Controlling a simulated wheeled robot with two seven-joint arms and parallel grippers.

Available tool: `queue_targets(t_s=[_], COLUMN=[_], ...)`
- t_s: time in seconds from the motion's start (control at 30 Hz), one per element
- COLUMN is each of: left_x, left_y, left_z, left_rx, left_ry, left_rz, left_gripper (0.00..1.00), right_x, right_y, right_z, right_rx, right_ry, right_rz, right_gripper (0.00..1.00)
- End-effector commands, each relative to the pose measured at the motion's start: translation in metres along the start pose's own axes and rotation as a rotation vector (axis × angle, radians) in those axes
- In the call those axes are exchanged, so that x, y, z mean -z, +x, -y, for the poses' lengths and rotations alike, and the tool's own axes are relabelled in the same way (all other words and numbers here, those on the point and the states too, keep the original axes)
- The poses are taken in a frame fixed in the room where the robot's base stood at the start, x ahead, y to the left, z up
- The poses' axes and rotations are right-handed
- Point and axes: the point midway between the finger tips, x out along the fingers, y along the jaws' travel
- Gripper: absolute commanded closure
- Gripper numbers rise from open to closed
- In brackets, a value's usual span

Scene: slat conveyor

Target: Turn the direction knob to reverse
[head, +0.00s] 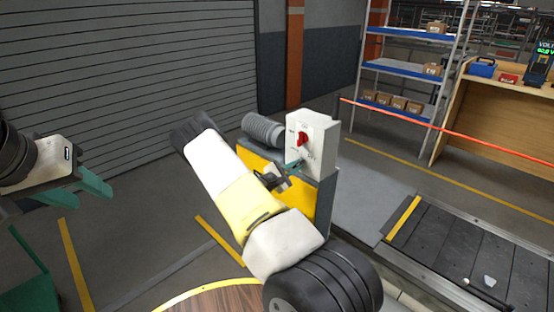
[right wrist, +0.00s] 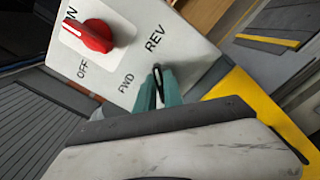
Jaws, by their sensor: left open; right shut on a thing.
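The grey control box (head: 325,145) stands beyond my right arm. In the right wrist view, the dark direction knob (right wrist: 158,78) sits on the box face, with the FWD label to its left and the REV label above it. The knob's narrow visible end points up toward REV. Its lower part is hidden between the green fingers of my right gripper (right wrist: 160,88), which is shut on it. The right gripper (head: 294,166) also shows at the box's lower front in the head view. My left gripper (head: 82,190) is open and empty at the far left, away from the box.
A red ON/OFF knob (right wrist: 85,35) sits on the same box face, close to the right gripper. A grey motor (head: 263,130) is beside the box. The slat conveyor (head: 455,245) lies at the right, and a wooden round top (head: 210,300) is at the bottom.

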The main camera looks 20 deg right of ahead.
Motion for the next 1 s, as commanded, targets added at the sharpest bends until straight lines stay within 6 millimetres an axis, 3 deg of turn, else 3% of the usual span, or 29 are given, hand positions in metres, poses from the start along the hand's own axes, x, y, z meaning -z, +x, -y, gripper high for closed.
queue_targets(t_s=[0.03,0.13,0.47,1.0], left_x=[0.000,0.000,0.000,0.000], left_y=[0.000,0.000,0.000,0.000], left_z=[0.000,0.000,0.000,0.000], left_rx=[0.000,0.000,0.000,0.000], left_ry=[0.000,0.000,0.000,0.000], left_rz=[0.000,0.000,0.000,0.000], left_gripper=[0.58,0.58,0.58,0.58], right_x=[0.002,0.001,0.001,0.001], right_y=[-0.001,-0.001,-0.002,-0.075], right_z=[0.001,0.001,0.000,0.000], right_rx=[0.002,0.002,0.001,0.000], right_ry=[0.001,0.001,0.000,0.000], right_rz=[-0.004,-0.003,-0.002,-0.002], right_gripper=[0.84,0.66,0.66,0.66])
